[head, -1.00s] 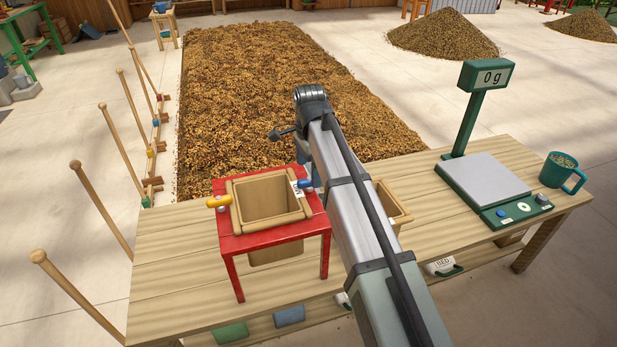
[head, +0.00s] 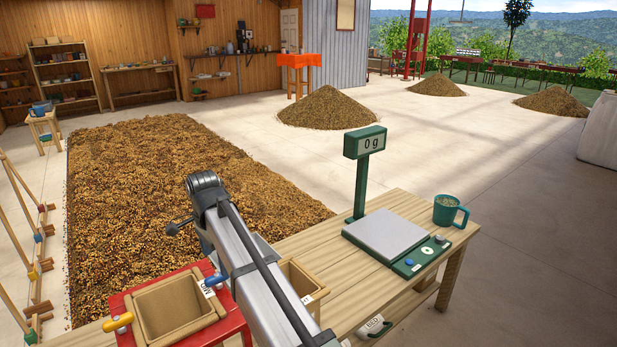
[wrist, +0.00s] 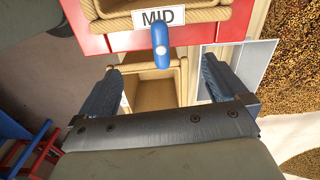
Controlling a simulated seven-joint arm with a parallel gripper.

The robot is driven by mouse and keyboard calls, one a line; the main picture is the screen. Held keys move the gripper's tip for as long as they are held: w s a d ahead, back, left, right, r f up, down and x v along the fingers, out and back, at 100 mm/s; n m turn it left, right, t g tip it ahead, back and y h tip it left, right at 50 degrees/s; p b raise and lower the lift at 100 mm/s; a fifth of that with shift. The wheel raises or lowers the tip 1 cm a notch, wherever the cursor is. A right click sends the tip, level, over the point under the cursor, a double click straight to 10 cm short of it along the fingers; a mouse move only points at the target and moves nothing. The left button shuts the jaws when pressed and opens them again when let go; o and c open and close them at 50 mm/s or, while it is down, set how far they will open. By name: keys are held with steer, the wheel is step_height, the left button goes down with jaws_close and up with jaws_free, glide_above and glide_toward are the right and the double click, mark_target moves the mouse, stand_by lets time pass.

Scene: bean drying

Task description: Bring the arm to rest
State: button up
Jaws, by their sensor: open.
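My arm (head: 250,258) reaches over the near bench in the head view, and its end is mostly hidden behind its own links. In the wrist view my gripper (wrist: 161,68) is open, with two blue-grey fingers spread wide and nothing held. A blue handle (wrist: 161,45) under a white "MID" label (wrist: 157,17) lies just ahead, between the finger lines. I cannot tell whether a finger touches anything. The handle belongs to a square wooden box (head: 150,322) set in a red stand (head: 240,318).
A second wooden box (head: 314,284) stands partly behind the arm. A green scale reading 0 g (head: 388,236) and a teal mug of beans (head: 450,211) are on the wooden bench (head: 412,290). A wide bean bed (head: 150,180) lies beyond; rods stand at left.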

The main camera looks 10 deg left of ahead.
steer(key=w+d+f, duration=0.2)
steer(key=d+f, duration=0.3)
steer(key=d, duration=0.7)
steer(key=w+d+f, duration=0.1)
steer(key=d+f, duration=0.4)
steer(key=d, duration=0.7)
steer(key=w+d+f, duration=0.2)
steer(key=d+f, duration=0.3)
steer(key=d, duration=0.7)
steer(key=s+d+f+n+g, duration=0.1)
steer(key=s+d+f, duration=0.3)
steer(key=f, duration=0.5)
steer(key=s+d+f+n+g, duration=0.1)
steer(key=s+f, duration=0.5)
steer(key=f, duration=0.2)
steer(key=s+d+f+n+g, duration=0.1)
steer(key=s+d+f, duration=0.3)
steer(key=f, duration=0.5)
steer(key=s+d+f+n+g, duration=0.2)
steer(key=s+f, duration=0.5)
steer(key=s, duration=0.6)
steer(key=s+d+f+n+g, duration=0.1)
steer(key=s+d+f+n, duration=0.1)
steer(key=s+f, duration=0.6)
steer(key=s+n, duration=0.1)
steer(key=s, duration=0.5)
steer(key=shift+d+f+g, duration=0.15)
steer(key=shift+d+g, duration=0.15)
steer(key=shift+g, duration=0.1)
